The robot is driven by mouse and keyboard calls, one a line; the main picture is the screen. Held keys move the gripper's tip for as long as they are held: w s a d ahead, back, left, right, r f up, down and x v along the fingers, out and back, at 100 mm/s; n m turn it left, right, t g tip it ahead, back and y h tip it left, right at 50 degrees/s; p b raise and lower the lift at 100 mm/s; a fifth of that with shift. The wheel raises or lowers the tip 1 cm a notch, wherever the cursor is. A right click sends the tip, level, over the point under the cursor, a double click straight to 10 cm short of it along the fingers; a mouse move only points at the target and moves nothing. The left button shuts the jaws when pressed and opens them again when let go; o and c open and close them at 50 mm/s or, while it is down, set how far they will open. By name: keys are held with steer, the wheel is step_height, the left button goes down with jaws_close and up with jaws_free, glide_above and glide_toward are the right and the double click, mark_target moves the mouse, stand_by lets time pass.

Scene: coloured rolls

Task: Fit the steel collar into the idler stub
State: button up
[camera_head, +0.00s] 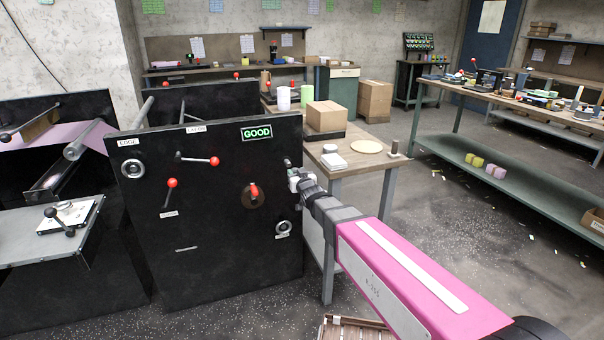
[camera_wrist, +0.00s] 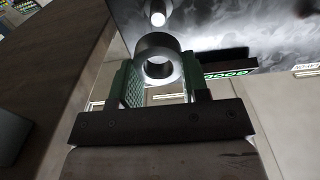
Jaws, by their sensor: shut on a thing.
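The steel collar (camera_wrist: 157,45) is a short, thick grey ring between the green-padded fingers of my gripper (camera_wrist: 158,78) in the wrist view. My gripper is shut on it, and its open bore shows. The idler stub (camera_wrist: 157,15), a short bright peg with a round end, stands on the dark panel just past the collar's upper edge in that view. The collar appears beside the stub, not around it. In the head view, my gripper (camera_head: 293,178) is close to the panel's right edge, just below the stub (camera_head: 288,162). The collar is too small to make out clearly there.
Open floor (camera_head: 440,220) lies to the right.

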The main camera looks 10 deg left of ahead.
mark_target(289, 163)
stand_by(0.4)
steer(key=shift+x, duration=2.85)
steer(key=shift+x, duration=2.6)
stand_by(1.2)
steer(key=shift+d, duration=0.1)
steer(key=o, duration=1.5)
